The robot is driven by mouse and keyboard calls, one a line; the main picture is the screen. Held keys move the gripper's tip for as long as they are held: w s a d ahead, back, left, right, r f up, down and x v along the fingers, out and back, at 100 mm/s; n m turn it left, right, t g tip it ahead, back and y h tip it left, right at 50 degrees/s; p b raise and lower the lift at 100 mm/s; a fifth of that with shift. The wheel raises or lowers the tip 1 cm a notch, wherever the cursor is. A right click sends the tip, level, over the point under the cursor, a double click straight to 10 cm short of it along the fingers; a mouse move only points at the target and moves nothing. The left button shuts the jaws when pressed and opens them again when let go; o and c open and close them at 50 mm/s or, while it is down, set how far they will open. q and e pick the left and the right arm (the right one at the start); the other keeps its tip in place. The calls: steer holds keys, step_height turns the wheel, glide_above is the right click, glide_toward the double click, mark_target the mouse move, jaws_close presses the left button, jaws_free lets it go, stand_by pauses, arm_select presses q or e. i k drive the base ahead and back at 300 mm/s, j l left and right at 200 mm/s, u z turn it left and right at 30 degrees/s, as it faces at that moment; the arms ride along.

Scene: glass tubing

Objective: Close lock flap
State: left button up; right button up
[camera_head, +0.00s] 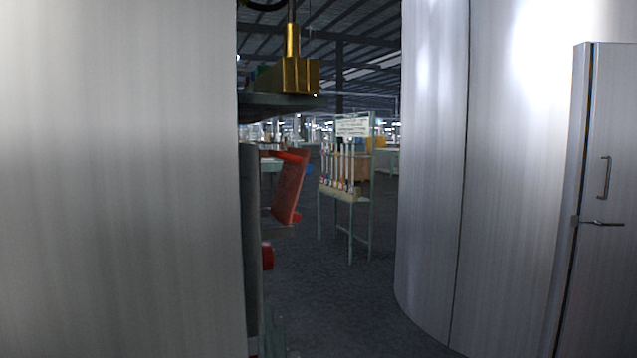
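A brushed-metal flap or door (612,130) shows at the far right, cut off by the picture edge. It has an upright bar handle (604,177) and, below that, a lever latch (598,222) at its left edge. The flap stands out from the curved metal wall (515,170) beside it, and its left edge shows some thickness. I cannot tell for sure whether this is the lock flap or how far it is open. Neither of my grippers is in view.
A large brushed-metal surface (120,180) fills the left side close by. Between it and the curved wall is a gap with dark floor (345,295). Beyond stand a red panel (290,187), a rack of tubes (342,170) on a green-legged stand, and a brass block (292,75) above.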

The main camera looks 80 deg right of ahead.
mark_target(289, 186)
steer(key=z, duration=2.4)
